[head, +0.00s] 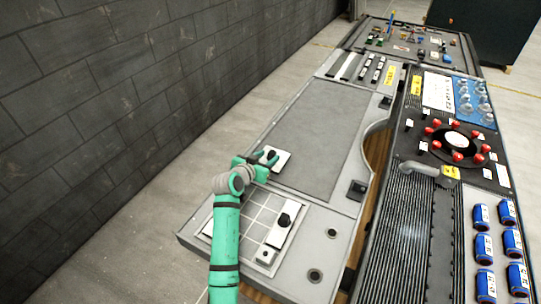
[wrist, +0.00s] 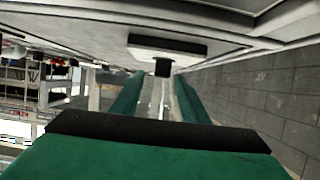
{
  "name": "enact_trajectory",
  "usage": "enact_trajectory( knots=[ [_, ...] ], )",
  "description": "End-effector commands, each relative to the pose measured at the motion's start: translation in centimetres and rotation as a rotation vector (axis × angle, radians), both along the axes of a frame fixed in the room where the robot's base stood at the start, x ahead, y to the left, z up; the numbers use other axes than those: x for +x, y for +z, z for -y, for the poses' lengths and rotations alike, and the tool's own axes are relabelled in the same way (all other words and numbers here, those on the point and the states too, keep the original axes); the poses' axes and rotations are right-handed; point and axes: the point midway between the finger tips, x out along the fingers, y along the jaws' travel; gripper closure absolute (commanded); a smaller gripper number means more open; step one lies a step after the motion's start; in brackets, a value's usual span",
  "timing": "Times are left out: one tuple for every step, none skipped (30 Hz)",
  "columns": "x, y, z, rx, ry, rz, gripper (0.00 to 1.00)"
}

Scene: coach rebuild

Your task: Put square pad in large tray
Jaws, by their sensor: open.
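A white square pad (head: 279,161) with a black knob lies at the near-left edge of the large grey recessed panel (head: 325,125). My gripper (head: 267,158) is right at the pad. In the wrist view the pad (wrist: 150,45) and its black knob lie straight ahead of my open green fingers (wrist: 160,76). The knob lines up with the gap between the fingertips; I cannot tell whether it is inside it. A pale tray with grid lines (head: 232,219) is nearer, partly hidden by my arm. I cannot tell which of these two areas is the large tray.
A white bar with a black knob (head: 281,226) and a small white square (head: 266,255) lie on the grid area. To the right are a ribbed black surface (head: 405,235), blue cans (head: 484,248) and a ring of red knobs (head: 458,156). A dark brick wall (head: 130,90) stands left.

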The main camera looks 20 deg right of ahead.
Motion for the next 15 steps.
enact_trajectory(
  knots=[
    [-0.6,0.4,-0.9,-0.002,0.002,0.001,0.60],
    [-1.0,0.7,-1.3,-0.002,0.003,0.002,0.60],
    [-1.4,1.0,-2.0,-0.002,0.004,0.001,0.60],
    [-1.7,1.2,-2.3,-0.003,0.004,0.001,0.60],
    [-2.0,1.4,-2.7,-0.002,0.003,0.002,0.60],
    [-2.4,1.7,-3.3,-0.001,0.003,0.001,0.60],
    [-2.7,1.9,-3.6,-0.001,0.003,0.001,0.60],
    [-3.0,2.0,-3.9,-0.001,0.002,0.000,0.60],
    [-3.3,2.2,-4.3,-0.001,0.002,0.000,0.60],
    [-3.5,2.4,-4.5,-0.002,0.002,0.001,0.60],
    [-3.6,2.5,-4.8,-0.001,0.002,0.000,0.60],
    [-3.8,2.6,-5.1,-0.001,0.003,0.001,0.60],
    [-3.9,2.7,-5.3,-0.001,0.003,0.001,0.60],
    [-4.0,2.8,-5.4,0.000,0.004,0.001,0.60],
    [-4.1,2.9,-5.6,0.000,0.004,0.001,0.60]
  ],
)
